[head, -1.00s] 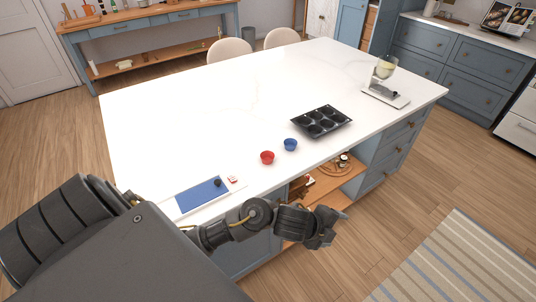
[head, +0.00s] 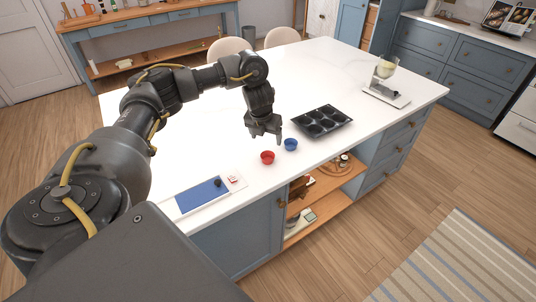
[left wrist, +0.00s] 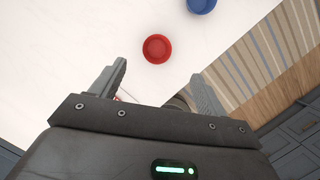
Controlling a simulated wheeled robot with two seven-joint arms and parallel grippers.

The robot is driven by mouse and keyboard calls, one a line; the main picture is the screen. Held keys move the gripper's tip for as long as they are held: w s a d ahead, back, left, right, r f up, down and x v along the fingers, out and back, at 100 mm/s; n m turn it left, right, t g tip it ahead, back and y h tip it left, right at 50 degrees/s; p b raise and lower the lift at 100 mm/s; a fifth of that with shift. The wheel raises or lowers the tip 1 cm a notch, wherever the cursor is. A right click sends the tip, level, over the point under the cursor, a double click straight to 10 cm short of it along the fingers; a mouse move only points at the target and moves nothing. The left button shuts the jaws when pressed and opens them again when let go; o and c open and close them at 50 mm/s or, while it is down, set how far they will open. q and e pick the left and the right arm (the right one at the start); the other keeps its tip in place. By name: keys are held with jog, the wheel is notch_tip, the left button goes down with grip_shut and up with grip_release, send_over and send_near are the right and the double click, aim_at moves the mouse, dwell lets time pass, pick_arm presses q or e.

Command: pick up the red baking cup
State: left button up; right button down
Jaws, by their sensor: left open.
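The red baking cup (head: 267,157) stands on the white island top near its front edge. It also shows in the left wrist view (left wrist: 157,49), beyond and between my fingertips. A blue cup (head: 290,145) stands just right of it, apart from it, and is partly cut off at the top of the left wrist view (left wrist: 201,4). My left gripper (head: 265,140) is open and empty, pointing down above the counter, just above and behind the red cup. My right gripper is in neither view.
A dark muffin tin (head: 322,121) lies right of the cups. A white board with a blue panel (head: 202,194) lies at the near left.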

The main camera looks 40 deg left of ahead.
pick_arm(q)
jog(key=b, duration=0.2)
send_over(267, 153)
jog(key=s+d, duration=0.2)
jog(key=s, duration=0.1)
jog(key=x, duration=0.3)
jog(key=s+x, duration=0.1)
jog(key=x, duration=0.1)
jog(key=shift+w+d+f, duration=0.1)
jog(key=shift+d+f, duration=0.2)
jog(key=shift+f, duration=0.1)
jog(key=x, duration=0.1)
jog(key=p+x, duration=0.1)
jog(key=x, duration=0.2)
jog(key=shift+s+a+f, duration=0.1)
jog(key=shift+s, duration=0.2)
jog(key=shift+w+f, duration=0.1)
jog(key=shift+f, duration=0.3)
jog(key=c, duration=1)
jog(key=shift+r, duration=0.1)
